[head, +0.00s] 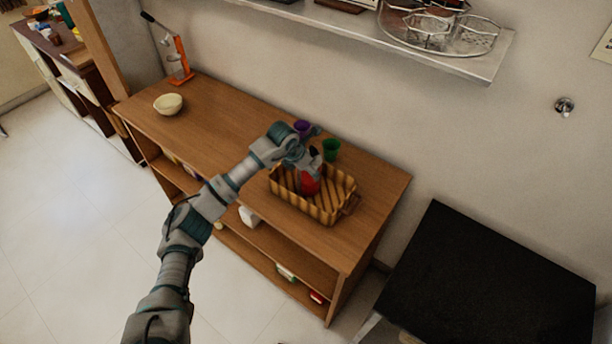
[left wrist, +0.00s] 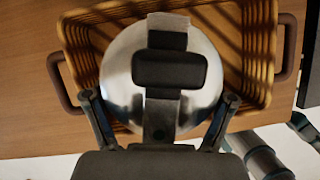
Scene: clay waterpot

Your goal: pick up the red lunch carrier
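The red lunch carrier (head: 309,184) stands in a woven basket (head: 328,210) on the wooden shelf unit, partly hidden by my left gripper (head: 307,163). In the left wrist view its round silver lid (left wrist: 118,72) shows from above, with a black handle (left wrist: 170,69) across the middle. My left gripper, also in the left wrist view (left wrist: 160,98), is open, its two fingers spread at either side of the lid's near part. I cannot tell whether the fingers touch it. My right gripper is not in view.
The basket's rim and side handles surround the carrier. A green cup (head: 331,149) and a purple cup (head: 303,127) stand behind it. A cream bowl (head: 168,104) and an orange press (head: 181,62) are farther left. A metal wall shelf (head: 480,66) hangs above; a black-topped surface (head: 490,280) stands right.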

